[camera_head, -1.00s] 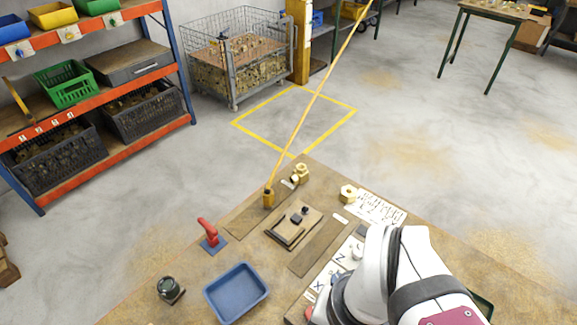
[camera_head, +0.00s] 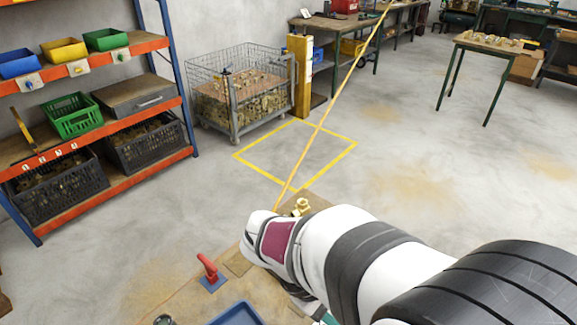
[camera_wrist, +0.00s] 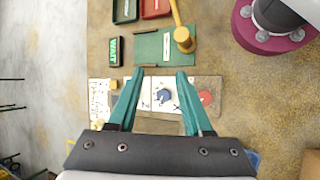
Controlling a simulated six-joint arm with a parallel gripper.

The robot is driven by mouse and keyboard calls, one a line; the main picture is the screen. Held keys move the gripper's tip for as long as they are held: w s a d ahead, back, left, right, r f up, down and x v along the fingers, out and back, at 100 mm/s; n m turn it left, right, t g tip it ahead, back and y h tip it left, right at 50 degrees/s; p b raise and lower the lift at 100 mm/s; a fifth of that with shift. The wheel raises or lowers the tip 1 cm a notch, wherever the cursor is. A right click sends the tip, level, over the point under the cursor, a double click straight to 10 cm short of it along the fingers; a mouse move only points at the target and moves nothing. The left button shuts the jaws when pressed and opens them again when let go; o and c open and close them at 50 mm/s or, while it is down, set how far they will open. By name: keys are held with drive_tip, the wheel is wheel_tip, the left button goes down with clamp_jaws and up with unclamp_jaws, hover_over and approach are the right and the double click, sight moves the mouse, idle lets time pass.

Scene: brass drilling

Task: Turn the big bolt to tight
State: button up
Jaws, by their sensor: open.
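In the wrist view, a dark blue, hexagon-like head (camera_wrist: 164,96), possibly the big bolt, sits on a white marked plate (camera_wrist: 145,92). A red round part (camera_wrist: 206,97) is to its right on the same board. The markings are too small to read. My gripper (camera_wrist: 160,73) is open with nothing between its teal fingers. The fingers point over the table, and in the picture the blue head lies between them, apart from both. The height gap cannot be judged.
In the wrist view, a yellow-headed mallet (camera_wrist: 182,38), a green mat (camera_wrist: 150,49), a black box (camera_wrist: 115,51) and a red tray (camera_wrist: 155,7) lie beyond the board. In the head view, a red clamp-like part (camera_head: 209,268) and a blue bin (camera_head: 238,315) are left of my arm.

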drive_tip(key=w+a+f+n+t+h, duration=0.1)
drive_tip(key=w+a+f+n+t, duration=0.2)
drive_tip(key=w+a+f+n, duration=0.1)
drive_tip(key=w+a+f+n+t+h, duration=0.1)
drive_tip(key=w+a+f+n+t, duration=0.3)
drive_tip(key=n, duration=0.5)
drive_tip(key=w+a+f+n+t, duration=0.3)
drive_tip(key=w+a+n, duration=0.3)
drive_tip(key=w, duration=0.3)
drive_tip(key=shift+a+f+n+t+h, duration=0.4)
drive_tip(key=shift+f, duration=0.25)
drive_tip(key=x, duration=1.4)
drive_tip(key=shift+w+d+f, duration=0.1)
drive_tip(key=shift+w+f, duration=0.05)
drive_tip(key=shift+w, duration=0.05)
drive_tip(key=shift+w+d+f, duration=0.25)
drive_tip(key=shift+w+d, duration=0.15)
clamp_jaws()
